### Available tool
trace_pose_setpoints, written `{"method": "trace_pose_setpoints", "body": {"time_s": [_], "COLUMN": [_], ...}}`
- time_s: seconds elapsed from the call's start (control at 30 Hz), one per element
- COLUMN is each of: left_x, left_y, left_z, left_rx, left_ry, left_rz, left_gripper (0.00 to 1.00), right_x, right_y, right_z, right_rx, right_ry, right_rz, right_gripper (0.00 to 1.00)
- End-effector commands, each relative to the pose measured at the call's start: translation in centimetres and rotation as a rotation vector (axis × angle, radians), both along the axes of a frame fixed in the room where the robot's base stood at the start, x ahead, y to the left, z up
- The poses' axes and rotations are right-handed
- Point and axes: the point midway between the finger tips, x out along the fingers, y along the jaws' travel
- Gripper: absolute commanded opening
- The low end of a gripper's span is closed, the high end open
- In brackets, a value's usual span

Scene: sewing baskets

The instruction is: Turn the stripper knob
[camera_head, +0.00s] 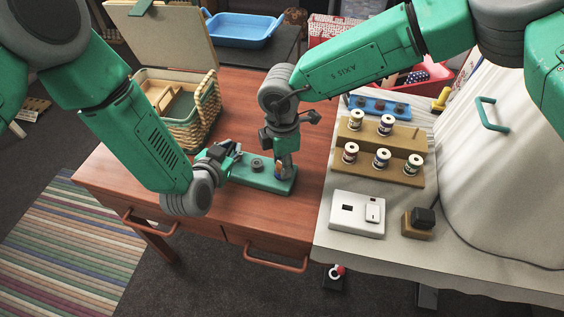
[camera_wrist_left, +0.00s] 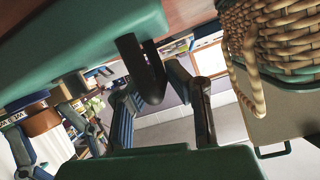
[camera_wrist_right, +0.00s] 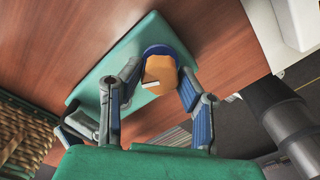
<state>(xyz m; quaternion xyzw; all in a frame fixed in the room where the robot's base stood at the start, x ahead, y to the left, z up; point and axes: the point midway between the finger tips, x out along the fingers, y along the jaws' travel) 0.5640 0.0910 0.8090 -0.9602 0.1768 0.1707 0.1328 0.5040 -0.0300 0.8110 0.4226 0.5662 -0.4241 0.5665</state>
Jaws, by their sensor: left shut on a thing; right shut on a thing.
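The stripper is a green block (camera_head: 262,175) on the wooden table, with a dark round knob (camera_head: 257,165) on its top. An orange knob with a blue rim (camera_wrist_right: 160,72) stands at its right end. My right gripper (camera_head: 282,170) comes down from above and is shut on the orange knob; the right wrist view shows a finger on each side of it. My left gripper (camera_head: 230,151) is at the block's left end. In the left wrist view its fingers close around a dark handle-like bar (camera_wrist_left: 140,65) that juts from the green block.
A wicker basket (camera_head: 205,115) with an open lid stands behind my left arm. A spool rack (camera_head: 400,160), a white switch box (camera_head: 356,215) and a small dark-topped block (camera_head: 419,222) sit on the cloth-covered table at right. The wooden tabletop in front is clear.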

Motion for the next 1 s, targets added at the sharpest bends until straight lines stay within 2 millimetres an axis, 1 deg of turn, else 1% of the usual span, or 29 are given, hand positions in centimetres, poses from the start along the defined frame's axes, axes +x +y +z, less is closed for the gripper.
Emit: {"method": "trace_pose_setpoints", "body": {"time_s": [0.03, 0.3, 0.73, 0.77, 0.8, 1.0], "left_x": [-0.52, -0.53, -0.53, -0.53, -0.53, -0.37], "left_y": [-0.58, -0.57, -0.54, -0.54, -0.52, -0.25], "left_z": [-0.32, -0.33, -0.34, -0.34, -0.36, -0.36], "left_rx": [-0.003, -0.003, -0.003, -0.003, -0.002, 0.001], "left_ry": [0.012, 0.012, 0.013, 0.013, 0.013, 0.011], "left_rz": [-0.014, -0.014, -0.013, -0.013, -0.013, -0.007], "left_gripper": [0.00, 0.00, 0.00, 0.00, 0.00, 0.00], "right_x": [0.22, 0.22, 0.21, 0.21, 0.20, 0.11], "right_y": [0.36, 0.35, 0.36, 0.36, 0.36, 0.18], "right_z": [0.25, 0.25, 0.26, 0.26, 0.26, 0.10], "right_rx": [0.010, 0.010, 0.010, 0.010, 0.010, 0.005], "right_ry": [-0.008, -0.007, -0.007, -0.007, -0.007, -0.003], "right_rz": [-0.017, -0.076, -0.082, -0.082, -0.082, -0.082], "right_gripper": [0.02, 0.02, 0.02, 0.41, 0.51, 0.51]}}
